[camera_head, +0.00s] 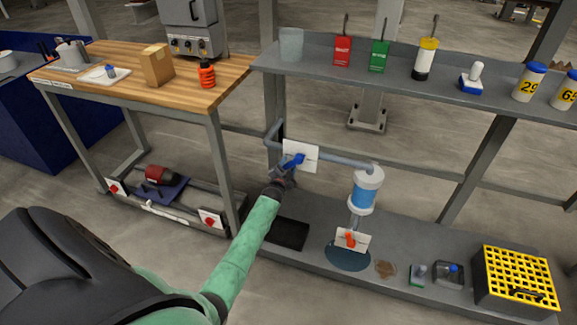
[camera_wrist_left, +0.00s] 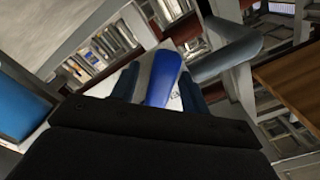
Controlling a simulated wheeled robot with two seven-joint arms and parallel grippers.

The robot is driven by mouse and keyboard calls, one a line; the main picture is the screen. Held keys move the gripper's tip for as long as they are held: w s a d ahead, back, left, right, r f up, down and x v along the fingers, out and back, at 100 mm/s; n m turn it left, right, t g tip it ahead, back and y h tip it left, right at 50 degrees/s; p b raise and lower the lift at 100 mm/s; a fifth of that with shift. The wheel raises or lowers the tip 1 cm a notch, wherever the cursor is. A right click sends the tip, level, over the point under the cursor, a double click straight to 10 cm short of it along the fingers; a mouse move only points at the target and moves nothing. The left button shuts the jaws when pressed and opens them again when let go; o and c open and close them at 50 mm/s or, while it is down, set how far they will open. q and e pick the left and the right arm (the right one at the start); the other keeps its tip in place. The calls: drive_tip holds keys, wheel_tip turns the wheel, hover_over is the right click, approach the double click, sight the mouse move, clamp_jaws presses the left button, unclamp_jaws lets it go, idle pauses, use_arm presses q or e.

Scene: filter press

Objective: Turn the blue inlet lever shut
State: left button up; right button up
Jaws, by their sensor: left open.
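The blue inlet lever (camera_head: 298,159) sits in front of a white plate (camera_head: 309,154) on the grey pipe, left of the filter housing (camera_head: 366,190). It slants from upper right to lower left in the head view. My left gripper (camera_head: 285,167) is at the lever, reaching up from below. In the left wrist view the blue lever (camera_wrist_left: 163,78) lies between the two open fingers of the gripper (camera_wrist_left: 158,86). Whether either finger touches it I cannot tell. The gripper hides part of the lever in the head view. My right gripper is not in view.
An orange lever (camera_head: 350,239) on a white plate is below the filter housing, above a dark round patch (camera_head: 346,258). A grey shelf (camera_head: 395,72) with bottles overhangs the pipe. A wooden bench (camera_head: 120,62) stands left. A yellow-topped crate (camera_head: 514,278) is at lower right.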

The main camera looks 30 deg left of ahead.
use_arm(q)
drive_tip(key=shift+w, duration=0.15)
clamp_jaws()
